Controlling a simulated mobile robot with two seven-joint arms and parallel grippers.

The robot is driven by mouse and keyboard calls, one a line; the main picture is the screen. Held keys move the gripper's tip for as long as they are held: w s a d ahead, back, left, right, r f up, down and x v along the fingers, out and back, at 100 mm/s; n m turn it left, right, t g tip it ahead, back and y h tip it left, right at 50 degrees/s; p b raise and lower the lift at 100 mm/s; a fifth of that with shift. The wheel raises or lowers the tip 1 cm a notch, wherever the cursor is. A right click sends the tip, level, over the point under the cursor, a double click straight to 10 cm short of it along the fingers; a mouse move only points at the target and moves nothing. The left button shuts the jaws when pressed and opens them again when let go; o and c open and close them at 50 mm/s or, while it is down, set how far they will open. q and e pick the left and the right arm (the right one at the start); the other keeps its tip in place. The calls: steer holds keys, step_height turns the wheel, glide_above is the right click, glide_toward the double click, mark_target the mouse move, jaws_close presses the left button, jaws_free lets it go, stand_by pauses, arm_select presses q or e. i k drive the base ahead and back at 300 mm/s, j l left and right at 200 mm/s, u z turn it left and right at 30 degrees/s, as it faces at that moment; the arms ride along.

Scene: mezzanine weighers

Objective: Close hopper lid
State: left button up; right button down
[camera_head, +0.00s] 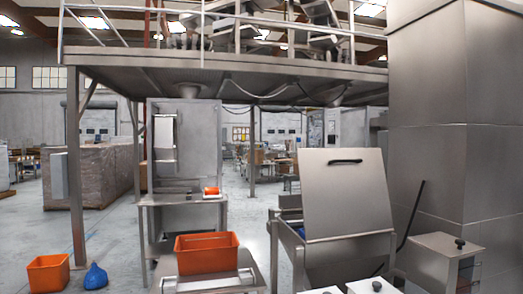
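The hopper (350,262) is a grey steel bin on legs at the right of centre. Its lid (345,200) is a flat steel panel standing raised and tilted, with a black bar handle (345,161) near its top edge. Neither of my grippers is in view. White shapes at the bottom edge, one with a dark knob, are cut off, and I cannot tell what they are.
A tall steel column (455,120) stands at the right, beside a small steel box with a dark knob (459,243). An orange crate (207,262) sits on a stand left of the hopper. Another orange crate (48,274) and a blue bag (95,277) are on the floor.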

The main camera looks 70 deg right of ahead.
mark_target(344, 192)
steer(key=i+j+z, duration=0.2)
steer(key=i, duration=0.25)
steer(key=i+j+z, duration=0.2)
steer(key=i, duration=0.3)
steer(key=i+z, duration=0.55)
steer(key=z, duration=0.15)
steer(key=i+z, duration=0.8)
steer(key=i+j+z, duration=0.3)
steer(key=z, duration=0.15)
steer(key=i, duration=0.1)
